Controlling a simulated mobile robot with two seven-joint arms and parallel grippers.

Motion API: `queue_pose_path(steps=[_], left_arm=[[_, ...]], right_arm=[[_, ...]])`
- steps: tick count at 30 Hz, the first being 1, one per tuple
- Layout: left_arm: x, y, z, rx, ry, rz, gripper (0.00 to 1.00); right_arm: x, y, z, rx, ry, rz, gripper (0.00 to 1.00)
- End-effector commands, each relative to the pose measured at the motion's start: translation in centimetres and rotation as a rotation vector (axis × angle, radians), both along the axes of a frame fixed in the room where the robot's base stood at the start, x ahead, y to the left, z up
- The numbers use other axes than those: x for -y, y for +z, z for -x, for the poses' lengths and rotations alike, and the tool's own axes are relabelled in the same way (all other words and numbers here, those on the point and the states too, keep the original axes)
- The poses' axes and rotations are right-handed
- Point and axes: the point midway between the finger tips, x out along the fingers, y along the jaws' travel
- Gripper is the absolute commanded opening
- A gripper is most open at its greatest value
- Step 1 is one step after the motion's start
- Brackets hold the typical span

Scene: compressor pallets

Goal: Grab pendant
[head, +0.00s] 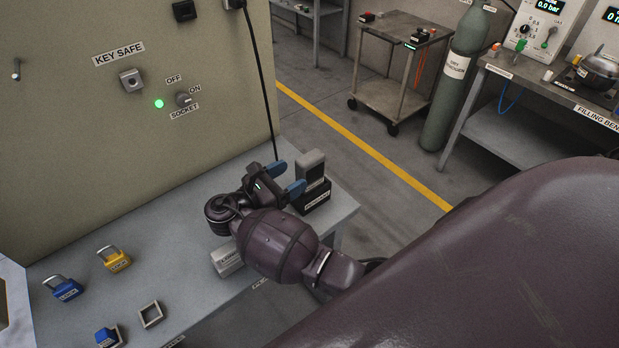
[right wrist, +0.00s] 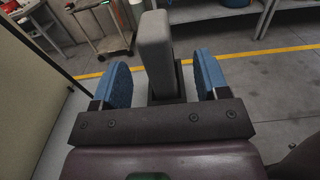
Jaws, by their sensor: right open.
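The pendant appears to be a grey upright block (head: 312,163) standing in a black labelled holder (head: 313,196) near the right end of the grey table. My right gripper (head: 287,179) is open, with blue finger pads, just left of the block. In the right wrist view the grey block (right wrist: 154,45) stands upright between the lines of the two open fingers (right wrist: 163,77), with a gap on each side. It looks beyond the fingers; I cannot tell the exact depth. My left gripper is not in view.
A black cable (head: 262,80) hangs from the cabinet (head: 80,130) behind my right gripper. Blue (head: 66,288) and yellow (head: 114,258) padlocks, a small square frame (head: 151,314) and another blue item (head: 108,337) lie on the table's left. A pale labelled block (head: 226,262) sits beside my wrist.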

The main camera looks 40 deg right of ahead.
Motion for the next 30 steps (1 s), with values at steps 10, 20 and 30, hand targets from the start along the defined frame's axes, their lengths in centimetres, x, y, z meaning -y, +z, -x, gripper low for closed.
queue_pose_path(steps=[10, 20, 30], left_arm=[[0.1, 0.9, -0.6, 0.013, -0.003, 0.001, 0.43], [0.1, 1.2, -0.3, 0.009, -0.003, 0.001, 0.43], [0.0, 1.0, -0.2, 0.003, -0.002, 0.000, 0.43]], right_arm=[[2.7, 0.2, -0.4, 0.000, 0.000, 0.001, 0.68], [6.0, 0.2, -0.9, 0.000, 0.001, 0.000, 0.68], [6.0, 0.1, -0.9, 0.000, 0.001, 0.000, 0.42]])
